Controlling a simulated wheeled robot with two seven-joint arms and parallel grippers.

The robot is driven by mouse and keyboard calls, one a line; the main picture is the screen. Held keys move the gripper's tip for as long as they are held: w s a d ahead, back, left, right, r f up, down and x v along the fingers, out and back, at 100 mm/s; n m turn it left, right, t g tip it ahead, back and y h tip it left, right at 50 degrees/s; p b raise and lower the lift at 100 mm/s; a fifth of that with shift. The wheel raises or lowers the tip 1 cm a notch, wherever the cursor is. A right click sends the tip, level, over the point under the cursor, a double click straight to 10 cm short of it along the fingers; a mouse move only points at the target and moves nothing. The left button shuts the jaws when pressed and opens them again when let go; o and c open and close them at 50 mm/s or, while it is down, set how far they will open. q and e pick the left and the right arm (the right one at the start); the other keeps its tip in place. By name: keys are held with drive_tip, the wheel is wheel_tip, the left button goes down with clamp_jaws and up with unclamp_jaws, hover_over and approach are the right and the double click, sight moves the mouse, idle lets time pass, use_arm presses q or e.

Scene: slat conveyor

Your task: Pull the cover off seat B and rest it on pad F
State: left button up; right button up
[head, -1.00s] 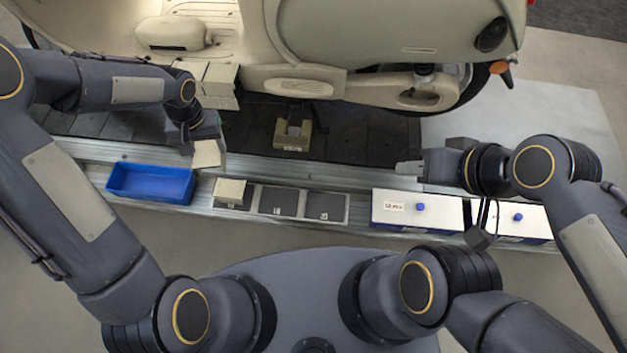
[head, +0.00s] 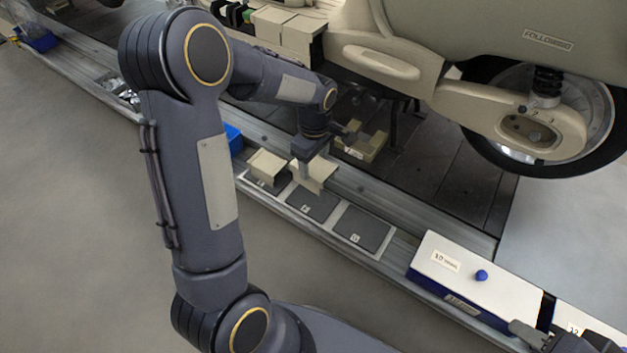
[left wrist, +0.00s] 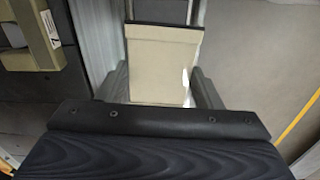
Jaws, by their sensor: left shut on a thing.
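A cream box-like cover (head: 316,172) is held in my left gripper (head: 308,160), which is shut on it. The held cover is over the back part of the middle dark pad (head: 314,204), whose small label seems to read F; I cannot tell whether it touches. In the left wrist view the cover (left wrist: 160,62) sits between the fingers. Cream blocks (head: 290,32) stand in a row on the scooter's side, with green and black parts exposed at their left end; seat B's label is not readable. Part of my right gripper (head: 528,336) shows at the bottom right edge.
Another cream cover (head: 268,165) rests on the left pad, close beside the held one. The right pad (head: 363,229) is bare. A white-topped box with a blue knob (head: 478,280) stands further right. A cream bracket (head: 362,143) is behind, and a blue tray (head: 233,138) is left.

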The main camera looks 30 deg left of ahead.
use_arm(q)
drive_tip(key=shift+a+f+n+b, duration=0.15)
drive_tip(key=shift+f+n+b, duration=0.2)
drive_tip(key=shift+f, duration=0.2)
use_arm(e)
drive_tip(key=shift+f, duration=0.7)
